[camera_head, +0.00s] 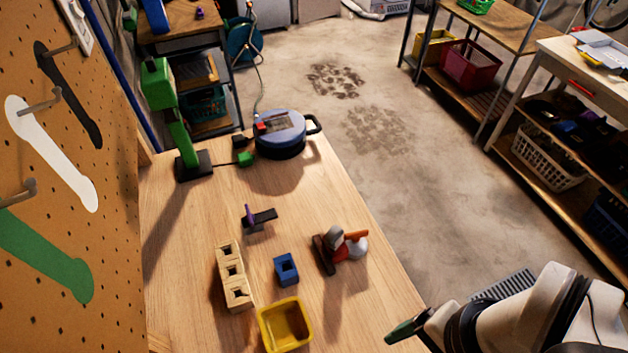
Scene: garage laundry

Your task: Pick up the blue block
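The blue block (286,269) is a small cube with a dark square opening, sitting on the wooden workbench (190,240). It stands between a wooden holder and a red-and-grey tool, just behind a yellow bin, apart from them.
A wooden holder with square holes (232,275), a yellow bin (285,325), a red-and-grey tool (340,249) and a dark clamp-like item (260,220) surround the block. A blue round device (280,135) and green stand (180,130) are farther back. A pegboard (60,180) borders the left.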

